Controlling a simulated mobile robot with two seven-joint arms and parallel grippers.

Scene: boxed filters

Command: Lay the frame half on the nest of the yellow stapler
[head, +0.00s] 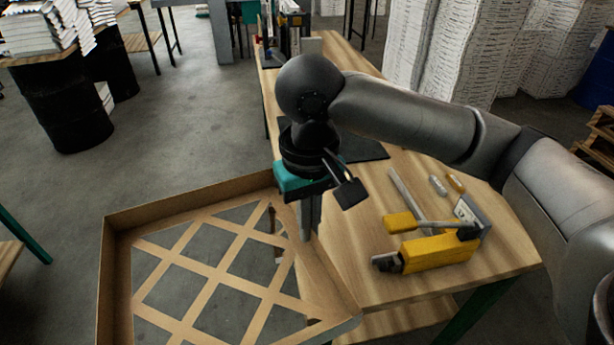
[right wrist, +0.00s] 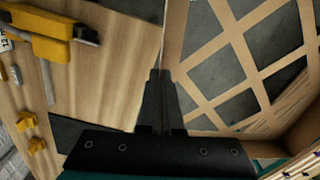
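The frame half (head: 190,200) is a brown cardboard-like frame with upright walls and a diagonal lattice. It extends past the table's left edge over the floor, with its right side close to or over the table edge. My right gripper (head: 310,228) points down at its right wall; in the right wrist view the fingers (right wrist: 162,102) are closed together on the thin wall edge. The yellow stapler (head: 437,252) lies on the table to the right, apart from the frame half, and also shows in the right wrist view (right wrist: 45,45). I cannot make out its nest clearly. My left gripper is not in view.
The wooden table (head: 350,225) has bare room between the frame half and stapler. A dark mat (head: 362,150) lies behind my right gripper. A grey bar, small yellow and grey pieces (head: 455,183) lie behind the stapler. Paper stacks and a black drum (head: 65,105) stand farther off.

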